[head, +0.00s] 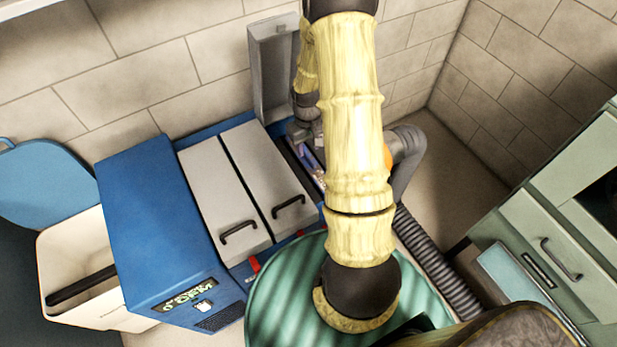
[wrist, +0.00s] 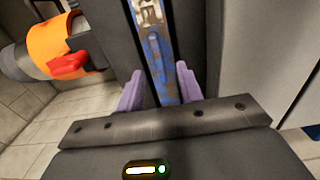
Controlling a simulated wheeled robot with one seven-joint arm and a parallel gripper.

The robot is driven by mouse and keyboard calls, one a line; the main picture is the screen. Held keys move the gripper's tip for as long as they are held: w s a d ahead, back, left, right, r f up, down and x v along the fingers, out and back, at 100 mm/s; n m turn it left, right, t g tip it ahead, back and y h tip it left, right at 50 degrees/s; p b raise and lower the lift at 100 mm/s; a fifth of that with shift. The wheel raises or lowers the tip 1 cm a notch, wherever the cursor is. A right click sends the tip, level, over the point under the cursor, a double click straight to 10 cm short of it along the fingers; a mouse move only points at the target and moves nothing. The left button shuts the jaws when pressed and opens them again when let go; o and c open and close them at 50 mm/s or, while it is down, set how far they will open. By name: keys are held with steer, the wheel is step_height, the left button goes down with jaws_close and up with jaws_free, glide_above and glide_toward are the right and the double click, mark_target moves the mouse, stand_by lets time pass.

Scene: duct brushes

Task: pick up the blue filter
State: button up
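The blue filter (wrist: 166,72) shows in the wrist view as a narrow, worn blue strip upright in a dark slot. Its upper part has a pale label-like patch with dark marks. My gripper (wrist: 160,82) has two purple fingers, one on each side of the strip. The fingers stand apart and look open, with the right one very close to the strip. I cannot tell how deep they reach. In the head view my gripper (head: 307,150) is at the open right-hand bay of the blue machine (head: 150,220), and my arm hides most of the filter.
Two grey lids with black handles (head: 222,195) are shut left of the bay. A raised grey lid (head: 272,70) stands behind it. A ribbed grey hose (head: 438,262) and an orange collar (wrist: 48,45) lie to the right. A green cabinet (head: 560,240) stands far right.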

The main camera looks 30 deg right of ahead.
mark_target(308, 155)
steer(key=shift+f, duration=2.35)
jaws_close()
